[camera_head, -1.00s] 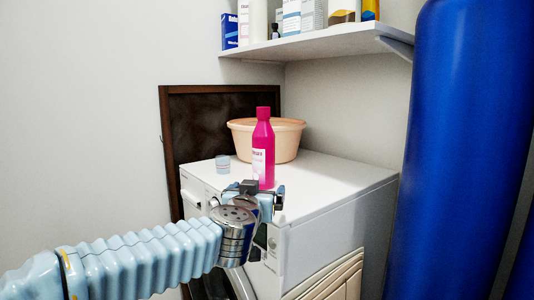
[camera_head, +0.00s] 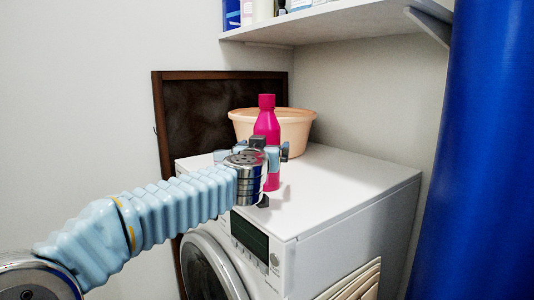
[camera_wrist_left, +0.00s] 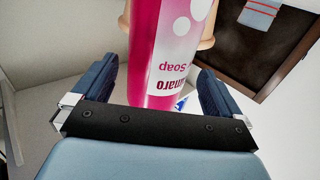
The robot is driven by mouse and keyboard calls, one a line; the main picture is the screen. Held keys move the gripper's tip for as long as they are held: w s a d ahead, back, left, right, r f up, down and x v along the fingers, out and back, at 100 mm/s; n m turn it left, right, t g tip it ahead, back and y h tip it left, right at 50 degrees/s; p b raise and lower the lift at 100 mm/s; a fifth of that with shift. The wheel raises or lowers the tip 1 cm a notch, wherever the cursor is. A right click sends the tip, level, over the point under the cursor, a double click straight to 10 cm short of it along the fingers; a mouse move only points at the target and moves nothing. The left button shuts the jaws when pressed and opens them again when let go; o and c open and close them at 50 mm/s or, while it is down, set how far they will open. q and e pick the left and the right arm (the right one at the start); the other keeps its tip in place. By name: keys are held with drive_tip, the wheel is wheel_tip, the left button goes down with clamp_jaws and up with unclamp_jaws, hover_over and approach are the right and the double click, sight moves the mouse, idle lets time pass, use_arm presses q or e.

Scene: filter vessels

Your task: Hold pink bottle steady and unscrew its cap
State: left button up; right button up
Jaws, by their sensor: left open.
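The pink bottle (camera_head: 266,126) stands upright on top of the white washing machine (camera_head: 345,190). Its pink cap (camera_head: 267,100) is on it. My left gripper (camera_head: 254,152) is at the bottle's lower half, coming from the front left. In the left wrist view the bottle (camera_wrist_left: 178,55), with its white label, stands between the two dark blue fingers, with a gap on both sides. The fingers are open. Part of the bottle's lower body is hidden behind the gripper in the head view. My right gripper is not in view.
A peach basin (camera_head: 302,128) stands behind the bottle. A shelf (camera_head: 335,28) with containers hangs above. A large blue cylinder (camera_head: 475,150) stands at the right. The machine's right top is clear.

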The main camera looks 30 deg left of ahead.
sight(276, 128)
use_arm(q)
drive_tip(key=x, duration=0.4)
drive_tip(key=shift+w, duration=0.35)
drive_tip(key=c, duration=1.3)
drive_tip(key=shift+r, duration=0.1)
drive_tip(key=shift+c, duration=0.8)
drive_tip(key=shift+r, duration=0.2)
drive_tip(key=r+p, duration=0.2)
drive_tip(key=r, duration=0.1)
drive_tip(key=r+p, duration=0.1)
drive_tip(key=shift+s+d+r+p, duration=0.25)
drive_tip(key=shift+d+r+p, duration=0.05)
drive_tip(key=shift+d, duration=0.1)
drive_tip(key=d+r+p, duration=0.1)
drive_tip(key=s+d+r, duration=0.1)
drive_tip(key=s+d+r+p, duration=0.1)
drive_tip(key=r, duration=0.1)
drive_tip(key=shift+r+p, duration=0.1)
drive_tip(key=shift+p, duration=0.25)
drive_tip(key=s+d+r+p, duration=0.1)
drive_tip(key=s+d+r, duration=0.2)
drive_tip(key=s+d, duration=0.2)
drive_tip(key=d, duration=0.2)
drive_tip(key=shift+s+d+r+p, duration=0.3)
drive_tip(key=shift+s+d+r, duration=0.05)
drive_tip(key=shift+r, duration=0.05)
